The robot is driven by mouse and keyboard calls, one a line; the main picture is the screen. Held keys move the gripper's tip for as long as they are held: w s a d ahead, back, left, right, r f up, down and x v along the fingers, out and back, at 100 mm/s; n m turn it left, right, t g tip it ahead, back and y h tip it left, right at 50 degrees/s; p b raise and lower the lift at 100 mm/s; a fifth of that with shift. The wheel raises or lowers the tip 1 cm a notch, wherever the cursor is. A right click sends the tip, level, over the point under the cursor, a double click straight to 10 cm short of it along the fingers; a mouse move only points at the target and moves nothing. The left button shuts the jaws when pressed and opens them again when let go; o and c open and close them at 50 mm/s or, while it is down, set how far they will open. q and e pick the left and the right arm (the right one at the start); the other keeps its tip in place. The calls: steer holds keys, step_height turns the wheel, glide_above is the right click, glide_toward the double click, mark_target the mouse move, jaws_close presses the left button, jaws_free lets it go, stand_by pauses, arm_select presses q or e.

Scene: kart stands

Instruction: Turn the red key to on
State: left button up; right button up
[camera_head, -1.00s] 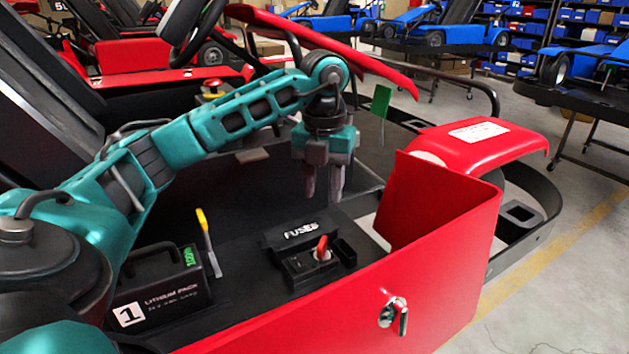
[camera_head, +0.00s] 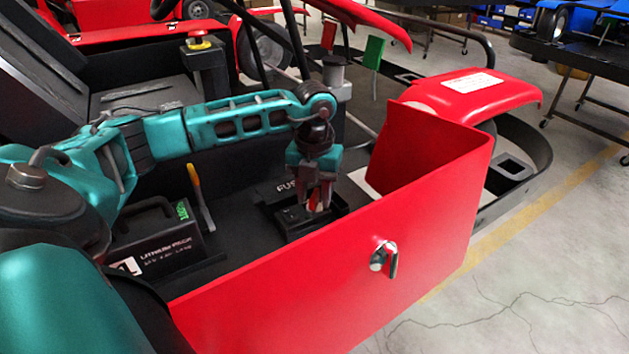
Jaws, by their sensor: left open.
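The red key (camera_head: 316,203) sits on a black switch box (camera_head: 297,231) on the kart's floor, behind the red side panel. It is mostly covered by my left gripper (camera_head: 317,207), which points straight down over it. The fingers are open, one on each side of the key. I cannot tell whether they touch it, nor which way the key is turned. My right gripper is not in view.
The red side panel (camera_head: 345,255) with a metal latch (camera_head: 384,259) stands in front of the box. A lithium battery pack (camera_head: 150,243) and a yellow-handled lever (camera_head: 197,190) are to the left. The FUSES cover (camera_head: 275,190) is just behind the box.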

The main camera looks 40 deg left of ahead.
arm_select(q)
jaws_close()
stand_by(0.4)
steer(key=m+b, duration=0.1)
steer(key=m, duration=0.4)
steer(key=shift+m, duration=0.6)
steer(key=m, duration=0.5)
steer(key=shift+b, duration=0.35)
